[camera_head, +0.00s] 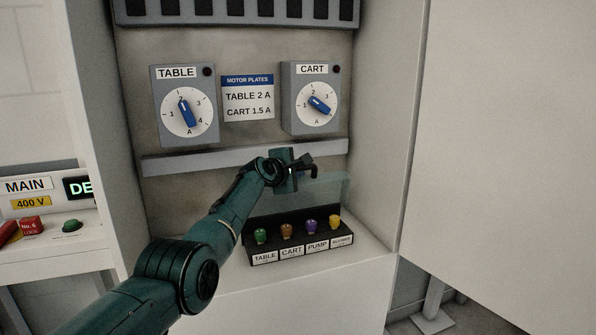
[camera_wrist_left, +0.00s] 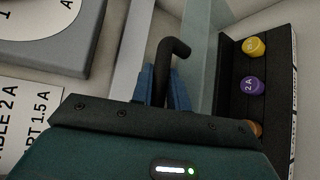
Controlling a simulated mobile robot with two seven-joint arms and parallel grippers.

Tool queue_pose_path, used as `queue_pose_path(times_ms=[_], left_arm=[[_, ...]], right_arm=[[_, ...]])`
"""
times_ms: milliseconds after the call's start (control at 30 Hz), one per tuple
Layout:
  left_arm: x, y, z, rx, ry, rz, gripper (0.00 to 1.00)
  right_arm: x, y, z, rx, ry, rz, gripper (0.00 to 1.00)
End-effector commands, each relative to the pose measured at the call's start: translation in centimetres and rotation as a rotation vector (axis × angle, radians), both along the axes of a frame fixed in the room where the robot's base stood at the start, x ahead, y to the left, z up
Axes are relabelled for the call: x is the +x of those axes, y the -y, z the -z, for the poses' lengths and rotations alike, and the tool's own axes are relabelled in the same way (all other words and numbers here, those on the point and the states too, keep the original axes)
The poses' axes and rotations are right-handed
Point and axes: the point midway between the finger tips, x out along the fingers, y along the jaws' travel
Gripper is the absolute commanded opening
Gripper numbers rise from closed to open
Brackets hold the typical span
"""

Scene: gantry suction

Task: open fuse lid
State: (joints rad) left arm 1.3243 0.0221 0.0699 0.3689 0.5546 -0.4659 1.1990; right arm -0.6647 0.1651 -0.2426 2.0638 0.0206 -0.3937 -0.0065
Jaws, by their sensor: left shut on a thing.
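The clear fuse lid (camera_head: 332,190) stands raised above the back of the black fuse box (camera_head: 262,247). In the left wrist view the lid (camera_wrist_left: 199,65) is a greenish see-through sheet beside the fuses. My left gripper (camera_head: 302,172) is at the lid's upper edge. It is shut on the lid's dark bent handle (camera_wrist_left: 172,50), which sits between the blue fingers (camera_wrist_left: 164,86). The fuses below are uncovered at the front: green (camera_head: 261,236), orange (camera_head: 286,230), purple (camera_head: 312,226) and a yellow-orange one (camera_head: 334,222). My right gripper is not in view.
A grey rail (camera_head: 215,158) runs across the panel behind my gripper. Above it are the TABLE dial box (camera_head: 184,105), the CART dial box (camera_head: 311,97) and the motor plates sign (camera_head: 248,97). Cabinet walls stand on both sides, and the shelf (camera_head: 362,252) beside the fuse box is clear.

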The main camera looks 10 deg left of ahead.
Motion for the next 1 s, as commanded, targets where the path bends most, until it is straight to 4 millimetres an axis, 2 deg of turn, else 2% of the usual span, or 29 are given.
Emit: queue_pose_path(times_ms=[367,400,500,1000], left_arm=[[0.00,-0.02,0.12,-0.005,-0.004,-0.001,0.00],[0.00,-0.03,0.13,-0.005,-0.004,-0.001,0.19],[0.00,-0.02,0.14,-0.004,-0.004,-0.001,0.25],[-0.60,-0.42,-0.24,0.000,-0.002,-0.001,0.25]], right_arm=[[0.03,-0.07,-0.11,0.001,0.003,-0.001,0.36],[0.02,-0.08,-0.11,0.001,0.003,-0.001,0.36],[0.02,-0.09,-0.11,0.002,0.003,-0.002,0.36],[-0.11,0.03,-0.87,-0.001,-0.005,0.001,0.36]])
